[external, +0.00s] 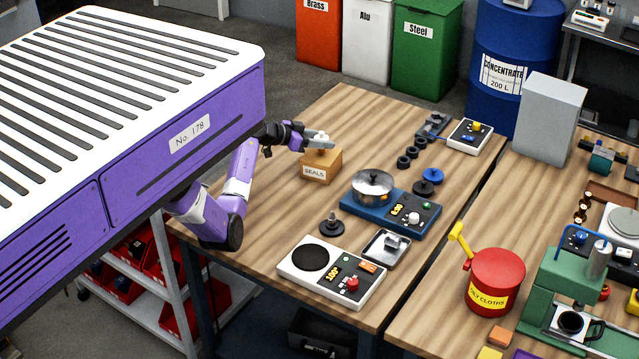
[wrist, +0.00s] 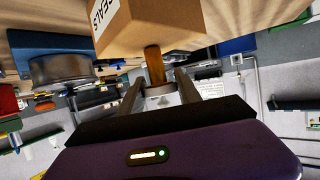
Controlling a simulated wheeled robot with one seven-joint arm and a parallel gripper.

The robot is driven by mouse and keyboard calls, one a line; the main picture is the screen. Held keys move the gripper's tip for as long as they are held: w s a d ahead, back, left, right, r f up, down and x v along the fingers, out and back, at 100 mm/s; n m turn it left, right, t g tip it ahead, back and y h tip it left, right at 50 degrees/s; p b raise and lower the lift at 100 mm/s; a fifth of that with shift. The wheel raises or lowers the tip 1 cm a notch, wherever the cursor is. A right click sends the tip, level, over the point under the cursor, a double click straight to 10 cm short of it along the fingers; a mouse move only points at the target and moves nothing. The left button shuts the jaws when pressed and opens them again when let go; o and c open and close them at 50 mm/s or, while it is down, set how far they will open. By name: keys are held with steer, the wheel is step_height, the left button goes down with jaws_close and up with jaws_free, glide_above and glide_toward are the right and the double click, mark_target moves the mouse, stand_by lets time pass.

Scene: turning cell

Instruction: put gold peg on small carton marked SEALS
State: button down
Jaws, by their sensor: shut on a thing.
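The small carton marked SEALS (external: 320,166) is a brown box near the left edge of the wooden table. My gripper (external: 317,140) is directly over the carton's top. In the wrist view my gripper (wrist: 158,90) is shut on the gold peg (wrist: 155,66), around its pale grey end. The peg's gold part reaches from the fingers to the carton. I cannot tell whether it touches the carton's top. In the external view the gold part is hidden.
A blue hot plate with a steel pot (external: 372,187) stands right of the carton. A black knobbed weight (external: 332,225) and a scale-like unit (external: 331,271) are nearer the front. Bare table surrounds the carton's left and back.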

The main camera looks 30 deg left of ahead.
steer(key=shift+f, duration=0.15)
steer(key=c, duration=0.8)
jaws_free()
steer(key=shift+c, duration=0.2)
steer(key=shift+r, duration=0.25)
steer(key=b+v, duration=0.1)
steer(key=v, duration=1.1)
steer(key=shift+b, duration=0.3)
steer(key=shift+f, duration=0.1)
